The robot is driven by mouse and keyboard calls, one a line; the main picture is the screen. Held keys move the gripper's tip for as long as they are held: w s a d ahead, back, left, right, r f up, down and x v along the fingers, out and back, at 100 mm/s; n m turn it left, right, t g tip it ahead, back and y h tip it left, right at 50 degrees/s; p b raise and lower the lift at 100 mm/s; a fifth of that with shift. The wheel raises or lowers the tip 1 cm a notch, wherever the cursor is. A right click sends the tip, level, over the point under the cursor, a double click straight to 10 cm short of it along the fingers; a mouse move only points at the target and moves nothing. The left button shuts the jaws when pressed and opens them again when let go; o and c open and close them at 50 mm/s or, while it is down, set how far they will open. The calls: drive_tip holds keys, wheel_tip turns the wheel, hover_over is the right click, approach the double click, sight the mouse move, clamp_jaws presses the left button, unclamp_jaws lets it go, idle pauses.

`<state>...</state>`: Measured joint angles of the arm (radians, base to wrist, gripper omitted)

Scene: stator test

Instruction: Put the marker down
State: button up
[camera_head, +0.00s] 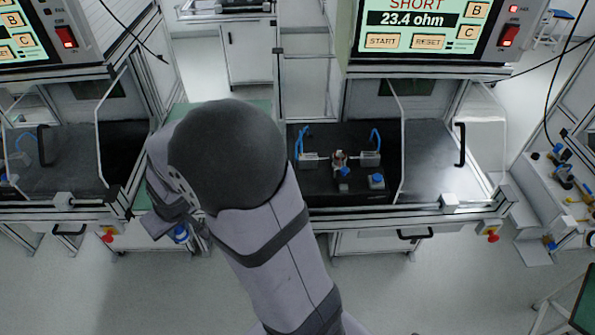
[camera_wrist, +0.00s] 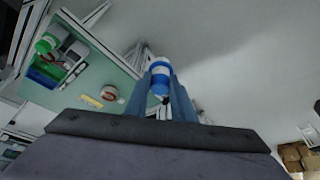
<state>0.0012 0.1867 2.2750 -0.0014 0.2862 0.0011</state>
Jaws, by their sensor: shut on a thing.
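The marker (camera_wrist: 160,70) is a short white and blue cylinder with a small dark tip toward the camera in the wrist view. My gripper (camera_wrist: 161,84) is shut on it, with one finger on each side. In the head view the blue of the marker (camera_head: 181,234) shows just below my gripper (camera_head: 172,226), in the air in front of the left test station. My arm hides most of the gripper there. The wrist view shows pale floor beyond the marker and a green tabletop (camera_wrist: 117,75) to its left.
On the green tabletop lie a tray (camera_wrist: 63,86) with green and blue items, a round coil-like part (camera_wrist: 109,93) and a yellow strip (camera_wrist: 91,101). Cardboard boxes (camera_wrist: 291,156) stand lower right. The right test station (camera_head: 420,185) holds a fixture (camera_head: 340,162) and reads "SHORT 23.4 ohm".

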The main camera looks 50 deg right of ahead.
drive_tip(key=w+d+f+m+h+b, duration=0.1)
drive_tip(key=d+f+m+b, duration=0.2)
drive_tip(key=d, duration=0.6)
drive_tip(key=w+d+f+m+h+b, duration=0.1)
drive_tip(key=d+f+m+b, duration=0.1)
drive_tip(key=d+f, duration=0.5)
drive_tip(key=w+d+r+n+y+b, duration=0.1)
drive_tip(key=w+d+r+n, duration=0.1)
drive_tip(key=w+d+r, duration=0.5)
wheel_tip(320, 180, up, 2)
drive_tip(key=shift+d+r+n, duration=0.25)
drive_tip(key=shift+d+n, duration=0.15)
drive_tip(key=shift+d, duration=0.05)
